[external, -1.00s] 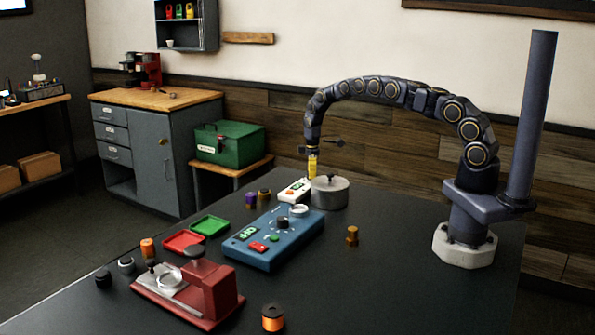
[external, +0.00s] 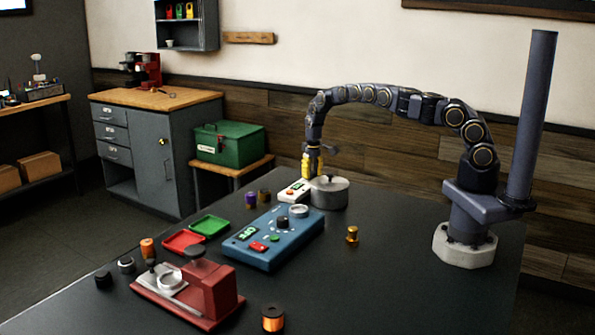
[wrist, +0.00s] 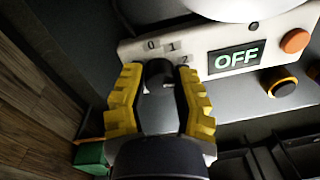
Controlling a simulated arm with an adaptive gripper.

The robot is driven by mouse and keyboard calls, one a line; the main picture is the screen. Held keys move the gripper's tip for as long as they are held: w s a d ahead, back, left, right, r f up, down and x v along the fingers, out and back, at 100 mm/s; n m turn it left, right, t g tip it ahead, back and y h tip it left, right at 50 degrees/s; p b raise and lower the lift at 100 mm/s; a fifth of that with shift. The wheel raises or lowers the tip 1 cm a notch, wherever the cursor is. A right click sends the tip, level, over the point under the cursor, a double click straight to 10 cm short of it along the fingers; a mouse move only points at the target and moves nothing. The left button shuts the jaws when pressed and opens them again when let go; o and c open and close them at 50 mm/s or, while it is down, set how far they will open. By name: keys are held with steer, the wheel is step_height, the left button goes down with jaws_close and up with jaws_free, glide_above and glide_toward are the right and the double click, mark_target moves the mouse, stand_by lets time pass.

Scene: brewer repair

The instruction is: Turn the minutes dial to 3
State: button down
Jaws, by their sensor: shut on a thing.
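The white timer box (external: 293,191) lies on the dark table beside the round metal pot. In the wrist view its face (wrist: 212,39) shows a green-lit display (wrist: 236,59) reading OFF and the marks 0, 1 and 2 around a dark dial (wrist: 159,72). An orange button (wrist: 295,41) sits at the right end. My gripper (external: 311,177) is low over the far end of the box. In the wrist view my yellow fingers (wrist: 158,80) are shut on the dial, one on each side. The mark 3 and the dial's pointer cannot be made out.
The lidded metal pot (external: 329,193) stands close to the right of the timer. A blue control box (external: 270,243) is in front of it. Dark spools (external: 251,200) stand to the left. The table's right side is mostly clear.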

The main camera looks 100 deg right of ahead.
mark_target(313, 172)
steer(key=shift+f+m, duration=0.1)
steer(key=shift+m, duration=1.5)
steer(key=c, duration=0.7)
jaws_free()
step_height(313, 172, up, 12)
steer(key=shift+s, duration=0.2)
